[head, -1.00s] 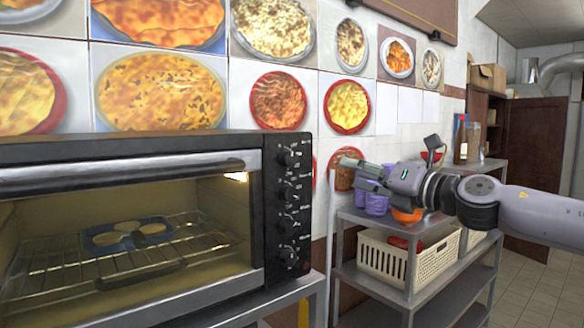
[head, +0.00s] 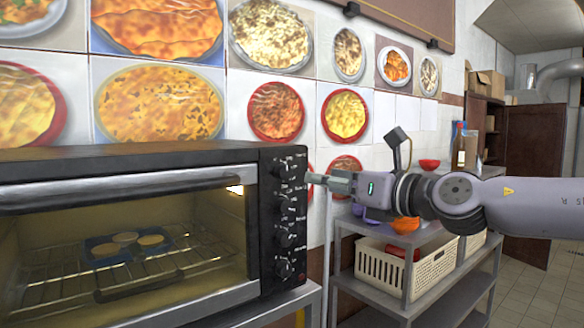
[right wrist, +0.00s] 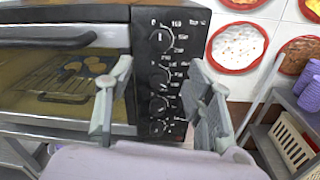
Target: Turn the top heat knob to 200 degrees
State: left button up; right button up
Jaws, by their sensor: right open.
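The black toaster oven (head: 130,158) stands at the left of the head view, its control panel on its right side. The top heat knob (head: 282,169) is the uppermost of several black knobs in a column. In the right wrist view the top knob (right wrist: 161,40) shows with a light pointer line; its exact setting is too small to read. My right gripper (head: 310,178) is level with the upper knobs, just right of the panel. In the right wrist view my right gripper (right wrist: 160,75) is open, its fingers either side of the knob column, and nothing is between them. My left gripper is out of view.
A metal shelf (head: 340,222) with a cream basket (head: 382,270) and bowls stands right of the oven. A tray with pale round items (head: 122,247) is on the rack behind the oven's glass. The tiled wall is close behind.

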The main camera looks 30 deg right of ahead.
aim_at(287, 173)
jog(key=w+p, duration=0.1)
jog(key=w, duration=0.2)
jog(key=w+a+p, duration=0.1)
jog(key=w, duration=0.3)
jog(key=w+p, duration=0.1)
jog(key=w, duration=0.2)
jog(key=shift+w+a, duration=0.15)
jog(key=shift+w, duration=0.05)
jog(key=shift+c, duration=0.5)
grip_shut()
